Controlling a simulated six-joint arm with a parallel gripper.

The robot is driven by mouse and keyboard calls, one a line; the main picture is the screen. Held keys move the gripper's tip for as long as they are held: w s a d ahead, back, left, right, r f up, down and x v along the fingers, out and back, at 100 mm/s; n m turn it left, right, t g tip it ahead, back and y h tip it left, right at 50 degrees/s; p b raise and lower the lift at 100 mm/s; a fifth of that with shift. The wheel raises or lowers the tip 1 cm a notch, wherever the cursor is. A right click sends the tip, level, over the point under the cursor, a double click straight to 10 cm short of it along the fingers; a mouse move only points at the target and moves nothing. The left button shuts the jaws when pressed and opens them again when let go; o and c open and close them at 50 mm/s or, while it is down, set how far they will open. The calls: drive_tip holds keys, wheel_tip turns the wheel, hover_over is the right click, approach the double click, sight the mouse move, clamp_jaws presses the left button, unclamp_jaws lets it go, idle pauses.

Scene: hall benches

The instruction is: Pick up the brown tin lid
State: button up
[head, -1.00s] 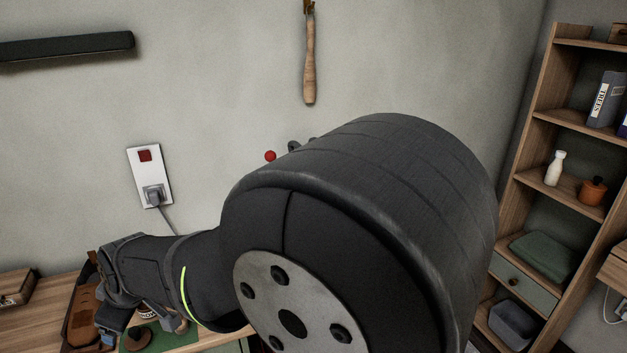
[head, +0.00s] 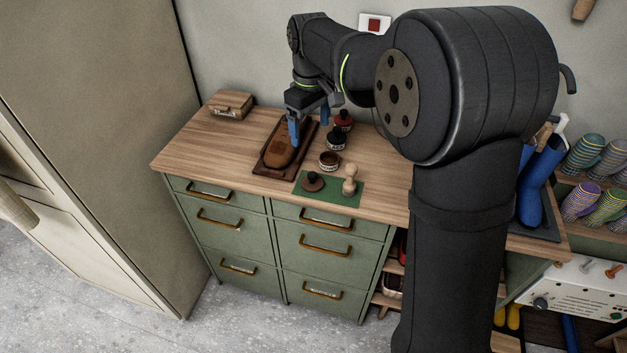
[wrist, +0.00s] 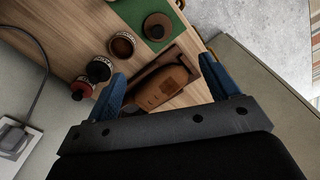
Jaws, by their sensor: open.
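The brown tin lid (head: 312,182), a round brown disc with a dark knob on top, lies on a green mat (head: 342,196) near the bench's front edge. It also shows in the wrist view (wrist: 157,27), at the top. My gripper (head: 309,133) is open and empty, its blue fingers pointing down over the brown tray (head: 262,167), behind the lid and apart from it. In the wrist view my gripper (wrist: 162,72) has a brown brush (wrist: 160,88) showing between and beyond its fingers. An open tin (head: 329,161) stands just behind the mat.
A pale wooden knobbed tool (head: 349,180) stands on the mat right of the lid. A dark tin (head: 336,140) and a red tin (head: 343,120) stand behind the open tin. A wooden box (head: 230,105) sits at the back left. The bench (head: 195,145) is bare at its left front.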

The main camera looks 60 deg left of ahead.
hover_over(312, 174)
drive_tip(key=f, duration=1.1)
drive_tip(key=shift+s, duration=0.2)
drive_tip(key=shift+w+f, duration=0.2)
drive_tip(key=shift+f, duration=2.75)
drive_tip(key=c, duration=1)
